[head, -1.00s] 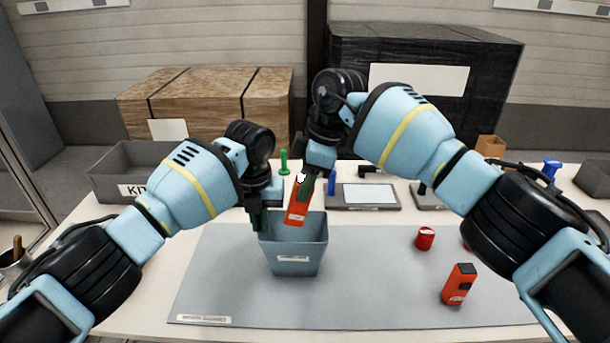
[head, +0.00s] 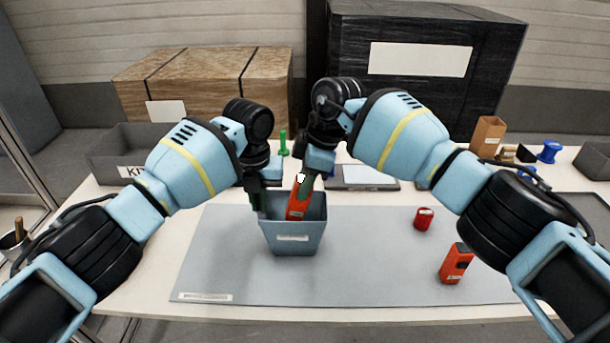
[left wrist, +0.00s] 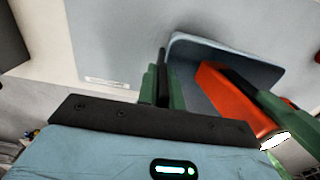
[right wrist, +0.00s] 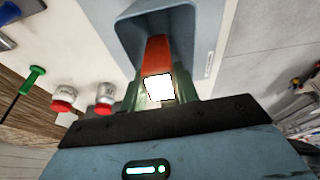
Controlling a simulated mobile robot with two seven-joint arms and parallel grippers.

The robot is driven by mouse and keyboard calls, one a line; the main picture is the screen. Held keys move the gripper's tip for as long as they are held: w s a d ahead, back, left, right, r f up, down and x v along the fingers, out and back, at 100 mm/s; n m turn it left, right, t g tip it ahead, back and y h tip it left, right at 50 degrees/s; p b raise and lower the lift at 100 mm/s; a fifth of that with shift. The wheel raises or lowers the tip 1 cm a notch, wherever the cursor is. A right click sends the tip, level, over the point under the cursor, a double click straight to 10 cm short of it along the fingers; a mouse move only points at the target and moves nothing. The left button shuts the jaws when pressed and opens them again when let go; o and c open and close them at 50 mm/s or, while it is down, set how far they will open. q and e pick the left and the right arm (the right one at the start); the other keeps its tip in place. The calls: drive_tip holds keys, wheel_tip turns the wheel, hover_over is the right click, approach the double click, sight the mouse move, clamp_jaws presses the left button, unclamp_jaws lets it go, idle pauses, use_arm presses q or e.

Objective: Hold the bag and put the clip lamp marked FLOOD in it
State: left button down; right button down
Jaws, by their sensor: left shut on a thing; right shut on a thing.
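The bag is a grey-blue open-topped container (head: 292,240) with a small label on its front, standing on the grey mat. My left gripper (head: 260,205) is shut on the bag's left rim. My right gripper (head: 306,186) is shut on an orange-red clip lamp (head: 296,208), whose lower end is inside the bag's mouth. In the right wrist view the held lamp (right wrist: 158,55) points down into the bag, with a bright white patch between the fingers. Its marking cannot be read.
A red can-like object (head: 424,219) is on the grey mat (head: 360,285) right of the bag. A grey bin (head: 112,150) labelled KIT stands at the back left. A green tool (head: 283,143), a brown box (head: 488,135) and a blue spool (head: 550,151) stand at the back.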

use_arm(q)
drive_tip(key=shift+f, duration=0.1)
use_arm(e)
drive_tip(key=shift+f, duration=2.7)
drive_tip(key=c, duration=1)
unclamp_jaws()
drive_tip(key=shift+o, duration=0.2)
drive_tip(key=v, duration=1.2)
use_arm(q)
drive_tip(key=c, duration=1.5)
unclamp_jaws()
